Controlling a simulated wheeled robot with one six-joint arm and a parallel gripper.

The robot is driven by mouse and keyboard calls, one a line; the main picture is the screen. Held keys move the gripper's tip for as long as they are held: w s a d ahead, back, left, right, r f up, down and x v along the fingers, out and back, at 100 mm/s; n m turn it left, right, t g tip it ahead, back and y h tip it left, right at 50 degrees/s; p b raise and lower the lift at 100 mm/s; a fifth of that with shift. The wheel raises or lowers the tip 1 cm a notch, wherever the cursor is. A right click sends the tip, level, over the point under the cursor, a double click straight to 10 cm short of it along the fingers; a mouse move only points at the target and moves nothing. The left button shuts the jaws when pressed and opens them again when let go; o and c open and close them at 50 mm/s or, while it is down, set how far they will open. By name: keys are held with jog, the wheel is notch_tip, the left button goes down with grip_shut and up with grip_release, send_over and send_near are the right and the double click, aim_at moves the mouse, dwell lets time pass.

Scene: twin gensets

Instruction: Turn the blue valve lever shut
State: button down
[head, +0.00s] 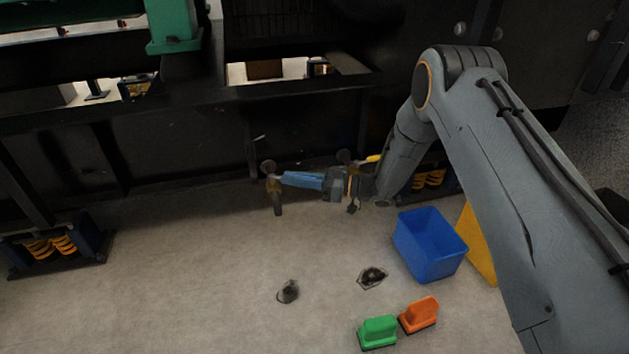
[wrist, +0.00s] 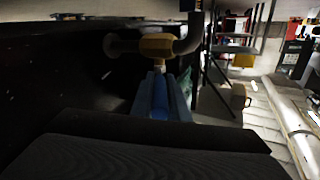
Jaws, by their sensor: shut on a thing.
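The blue valve lever (head: 300,180) sticks out to the right from a brass valve (head: 272,184) low on the dark genset frame, roughly across the valve's downward pipe. My gripper (head: 318,183) reaches in from the right and is shut on the lever. In the wrist view the blue lever (wrist: 160,98) runs from my jaws up to the yellow-brass valve body (wrist: 156,46), which has a grey pipe elbow beside it. My jaws hide part of the lever. A yellow lever (head: 374,158) shows just behind my wrist, its valve partly hidden.
A blue bin (head: 430,247) stands on the floor below my forearm, with a yellow panel (head: 477,245) beside it. Green (head: 378,332) and orange (head: 418,315) blocks lie in front. Dark stains (head: 288,291) mark the floor.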

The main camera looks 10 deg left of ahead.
jog(key=shift+w+f+n+g+b, duration=0.1)
jog(key=shift+w+n+g+b, duration=0.25)
jog(key=shift+g, duration=0.25)
jog(key=shift+s, duration=0.1)
jog(key=c, duration=1.7)
grip_release()
notch_tip(320, 180, up, 10)
jog(key=p, duration=0.5)
